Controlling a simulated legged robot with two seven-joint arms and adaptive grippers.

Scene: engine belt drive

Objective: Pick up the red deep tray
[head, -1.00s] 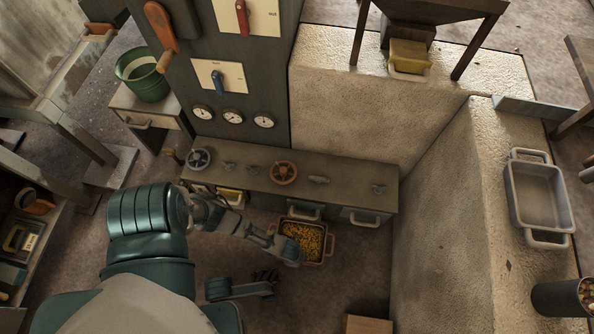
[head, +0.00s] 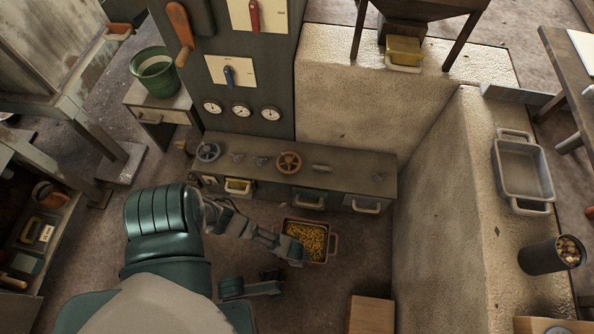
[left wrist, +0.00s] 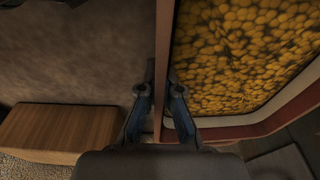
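The red deep tray (head: 334,246) is a handled box of yellow pieces, in front of the low bench in the head view. In the left wrist view its wall (left wrist: 161,75) runs up the middle, with yellow pieces to the right. My left gripper (head: 296,256) is at the tray's near wall. In the left wrist view its two fingers (left wrist: 160,95) straddle this wall, close against both sides, and look shut on it. The tray looks about level; its underside is hidden.
The low bench (head: 345,171) with valve wheels stands behind the tray. A wooden box (head: 371,314) is to the lower right. A concrete ledge (head: 480,215) at the right carries a grey tray (head: 525,170) and a dark canister (head: 545,257). Bare floor lies between box and bench.

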